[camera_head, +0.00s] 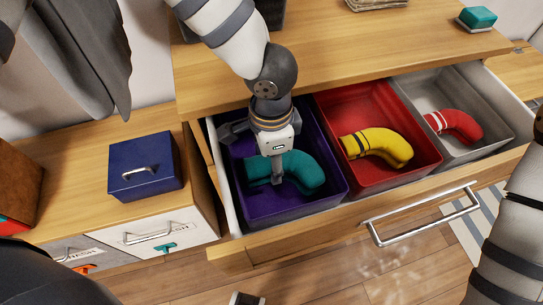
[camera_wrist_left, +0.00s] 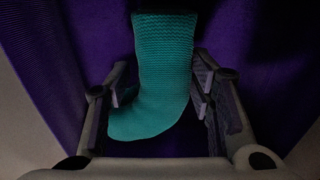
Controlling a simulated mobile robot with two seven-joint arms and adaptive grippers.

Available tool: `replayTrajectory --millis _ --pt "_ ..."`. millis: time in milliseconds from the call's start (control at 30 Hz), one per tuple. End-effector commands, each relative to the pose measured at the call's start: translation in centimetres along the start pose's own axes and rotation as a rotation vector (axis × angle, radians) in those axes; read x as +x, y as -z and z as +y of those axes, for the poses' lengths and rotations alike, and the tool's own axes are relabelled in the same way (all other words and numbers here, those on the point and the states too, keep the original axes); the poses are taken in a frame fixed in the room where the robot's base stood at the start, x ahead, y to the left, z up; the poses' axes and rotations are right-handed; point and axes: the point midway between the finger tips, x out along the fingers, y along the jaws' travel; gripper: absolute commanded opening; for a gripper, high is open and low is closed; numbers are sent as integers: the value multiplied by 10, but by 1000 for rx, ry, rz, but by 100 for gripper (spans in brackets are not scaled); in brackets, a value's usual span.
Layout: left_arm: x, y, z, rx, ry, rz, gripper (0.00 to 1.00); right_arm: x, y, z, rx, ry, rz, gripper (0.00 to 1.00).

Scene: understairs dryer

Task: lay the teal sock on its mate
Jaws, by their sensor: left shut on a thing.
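A teal sock (camera_head: 303,171) lies in the purple bin (camera_head: 317,205) at the left of the open drawer. My left gripper (camera_head: 277,176) reaches down into this bin, shut on the sock near its middle. In the left wrist view the knitted teal sock (camera_wrist_left: 160,60) is between the two fingers, with purple bin wall and floor around it. The sock appears low in the bin; I cannot tell whether it touches the floor. A second teal sock is not distinguishable in either view. My right gripper is out of view.
A red bin (camera_head: 425,165) holds a yellow sock (camera_head: 382,149), and a grey bin (camera_head: 492,128) holds a red sock (camera_head: 458,125). The drawer handle (camera_head: 420,219) juts out in front. A blue box (camera_head: 144,166) stands left. A teal sponge-like block (camera_head: 477,17) sits on the top.

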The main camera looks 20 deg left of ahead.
Motion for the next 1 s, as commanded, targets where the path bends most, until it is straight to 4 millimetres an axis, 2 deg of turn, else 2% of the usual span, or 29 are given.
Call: replayTrajectory --millis 267,300,633,767,900,1000 --pt "10 -1 1 0 -4 -2 26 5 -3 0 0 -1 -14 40" --pt "9 0 0 -1 -2 -2 57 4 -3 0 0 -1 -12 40" --pt "5 0 0 0 1 0 57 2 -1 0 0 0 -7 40" --pt "-22 1 -2 -5 8 8 57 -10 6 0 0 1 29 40" --pt "-66 2 -2 -5 13 13 57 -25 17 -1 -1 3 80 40" --pt "-91 1 -1 -3 11 10 57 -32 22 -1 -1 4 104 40"
